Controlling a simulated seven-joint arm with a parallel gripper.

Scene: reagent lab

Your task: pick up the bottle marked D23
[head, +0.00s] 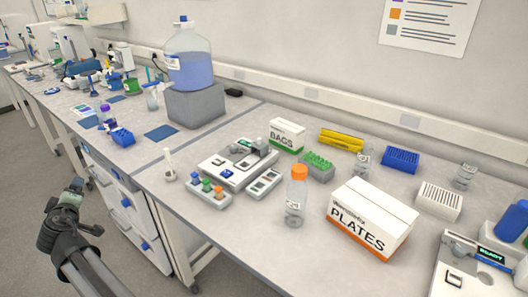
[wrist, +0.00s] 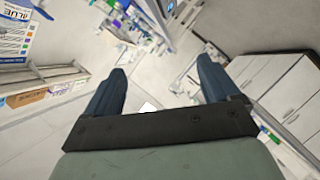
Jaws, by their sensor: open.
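A clear bottle with an orange cap (head: 296,198) stands upright on the near bench, left of the PLATES box. It has a small white label whose marking is too small to read for sure; it looks to end in 23. My gripper (head: 77,190) is at the lower left in the head view, off the bench edge and well left of the bottle. In the wrist view my gripper (wrist: 163,76) has its two fingers spread apart with nothing between them. The bottle cannot be made out in the wrist view.
The PLATES box (head: 372,218) stands close right of the bottle. A button box (head: 209,193) and a white instrument (head: 237,164) are to its left. A BAGS box (head: 287,135), a green rack (head: 317,166) and a small clear bottle (head: 363,161) stand behind. Bench before the bottle is clear.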

